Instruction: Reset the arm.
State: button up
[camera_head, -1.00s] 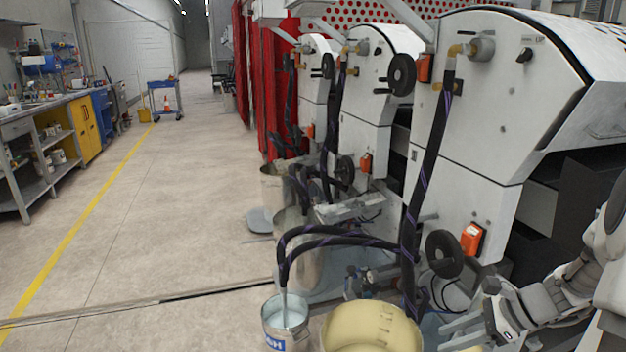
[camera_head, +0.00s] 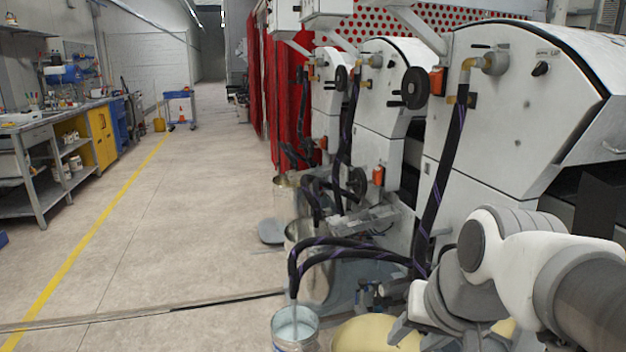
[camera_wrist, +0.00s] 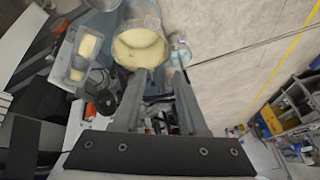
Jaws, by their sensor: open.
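My gripper (camera_wrist: 160,78) shows in the wrist view with its two grey fingers apart and nothing between them. Beyond the fingertips is a wide round container of pale yellow liquid (camera_wrist: 138,48). In the head view my arm reaches in from the lower right, in front of the nearest white machine (camera_head: 490,130). My gripper (camera_head: 420,335) is partly cut off there by the bottom edge, over the yellow container (camera_head: 365,332). I cannot tell the exact gap between them.
A bucket of pale blue liquid (camera_head: 295,325) stands left of the yellow container, with black hoses (camera_head: 330,245) running into it. More white machines (camera_head: 375,110) line the right side. The floor aisle (camera_head: 170,230) on the left is clear, beside a workbench (camera_head: 40,130).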

jog(key=s+f+n+h, duration=0.1)
jog(key=s+n, duration=0.2)
jog(key=s, duration=0.2)
notch_tip(320, 180, up, 21)
jog(key=p, duration=2.1)
jog(key=shift+w+r+p, duration=0.15)
jog(key=shift+p, duration=0.15)
